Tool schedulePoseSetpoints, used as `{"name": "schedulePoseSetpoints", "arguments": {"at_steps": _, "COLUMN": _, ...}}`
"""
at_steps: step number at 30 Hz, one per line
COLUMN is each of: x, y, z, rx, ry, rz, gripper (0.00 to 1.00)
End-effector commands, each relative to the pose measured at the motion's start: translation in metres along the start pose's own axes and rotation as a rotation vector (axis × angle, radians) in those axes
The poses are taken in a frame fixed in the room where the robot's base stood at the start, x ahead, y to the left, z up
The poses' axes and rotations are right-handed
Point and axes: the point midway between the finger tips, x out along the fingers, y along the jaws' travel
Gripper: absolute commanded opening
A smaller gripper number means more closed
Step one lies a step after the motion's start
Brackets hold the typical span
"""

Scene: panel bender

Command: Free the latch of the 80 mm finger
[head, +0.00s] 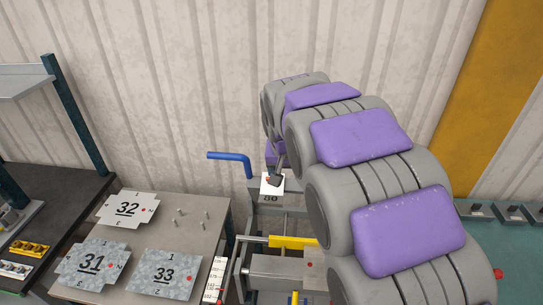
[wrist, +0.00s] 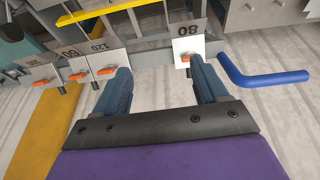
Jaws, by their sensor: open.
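The finger marked 80 (wrist: 188,30) is right of the top centre in the wrist view. Its orange latch (wrist: 187,59) lies on a white plate below the mark. In the head view the 80 mark (head: 270,198) shows below the white plate (head: 266,190), beside my arm. My gripper (wrist: 159,72) is open, with two blue-grey fingers spread apart and nothing between them. Its right fingertip is close to the 80 latch in the picture; I cannot tell whether they touch. In the head view my arm hides most of the gripper.
A blue crank handle (wrist: 262,77) sticks out right of the 80 finger. A 120 finger (wrist: 97,45) and others with orange latches stand to the left. A table (head: 190,207) with numbered plates stands at the lower left in the head view.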

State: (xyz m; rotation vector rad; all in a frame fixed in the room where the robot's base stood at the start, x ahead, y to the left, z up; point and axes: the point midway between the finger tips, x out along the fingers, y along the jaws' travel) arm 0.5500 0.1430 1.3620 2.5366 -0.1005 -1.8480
Motion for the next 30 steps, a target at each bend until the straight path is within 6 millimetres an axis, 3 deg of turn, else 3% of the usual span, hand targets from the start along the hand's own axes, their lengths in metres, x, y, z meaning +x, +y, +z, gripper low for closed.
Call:
{"name": "schedulePoseSetpoints", "arguments": {"at_steps": 1, "x": -0.012, "y": -0.013, "z": -0.020, "rx": -0.003, "ry": 0.019, "rz": -0.010, "gripper": 0.72}}
{"name": "schedulePoseSetpoints", "arguments": {"at_steps": 6, "x": -0.021, "y": -0.042, "z": -0.052, "rx": -0.003, "ry": 0.066, "rz": -0.035, "gripper": 0.72}}
{"name": "schedulePoseSetpoints", "arguments": {"at_steps": 13, "x": -0.011, "y": -0.050, "z": -0.060, "rx": -0.001, "ry": 0.077, "rz": -0.043, "gripper": 0.72}}
{"name": "schedulePoseSetpoints", "arguments": {"at_steps": 30, "x": 0.097, "y": -0.060, "z": -0.067, "rx": -0.003, "ry": 0.075, "rz": -0.039, "gripper": 0.72}}
